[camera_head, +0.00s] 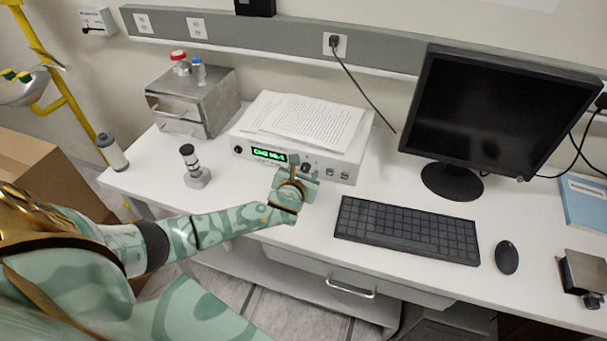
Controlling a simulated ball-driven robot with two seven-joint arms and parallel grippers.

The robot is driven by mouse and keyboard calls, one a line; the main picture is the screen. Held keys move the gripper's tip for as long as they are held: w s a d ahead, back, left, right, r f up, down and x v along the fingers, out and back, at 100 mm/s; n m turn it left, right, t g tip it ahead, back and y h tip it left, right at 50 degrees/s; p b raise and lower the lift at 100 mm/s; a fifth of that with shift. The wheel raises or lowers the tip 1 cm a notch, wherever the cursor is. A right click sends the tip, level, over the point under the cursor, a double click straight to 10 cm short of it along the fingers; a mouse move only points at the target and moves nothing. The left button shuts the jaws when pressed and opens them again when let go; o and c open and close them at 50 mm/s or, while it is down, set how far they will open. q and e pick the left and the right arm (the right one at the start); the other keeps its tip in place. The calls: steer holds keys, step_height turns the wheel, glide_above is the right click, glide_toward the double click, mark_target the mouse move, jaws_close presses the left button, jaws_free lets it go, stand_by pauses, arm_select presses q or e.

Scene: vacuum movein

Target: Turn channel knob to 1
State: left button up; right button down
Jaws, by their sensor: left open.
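The white control box (352,167) sits on the desk under a stack of printed papers. Its front has a green-lit display (269,155); the text seems to begin with "CH", but the rest is too small to read surely. A dark knob (306,168) shows just right of the display, partly behind my gripper. Another small dark knob (238,150) is at the front's left end. My left gripper (293,163) is open in front of the panel, by the display's right end. I cannot tell whether it touches the knob. My right gripper is not in view.
Papers (311,119) lie on the box. A metal drawer unit (190,103) and a small black-topped device (194,168) stand to the left. A keyboard (407,230), mouse (506,257) and monitor (490,110) are to the right. A cable (365,92) hangs behind the box.

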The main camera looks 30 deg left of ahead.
arm_select(q)
steer(key=shift+w, duration=0.15)
steer(key=c, duration=1)
steer(key=shift+a+n+h, duration=0.15)
steer(key=shift+n+h, duration=0.35)
steer(key=shift+n, duration=0.2)
steer(key=shift+n+h, duration=0.4)
steer(key=shift+n, duration=0.2)
steer(key=shift+a+f+n+t+h+b, duration=0.1)
steer(key=shift+n+t+h+b, duration=0.25)
steer(key=shift+n, duration=0.25)
steer(key=shift+a+f+n+t+h+b, duration=0.1)
steer(key=shift+n+t+h+b, duration=0.1)
steer(key=shift+n+h, duration=0.35)
steer(key=shift+n+t+h+b, duration=0.45)
steer(key=shift+n+h+b, duration=0.35)
steer(key=shift+n+b, duration=0.75)
steer(key=shift+r, duration=0.1)
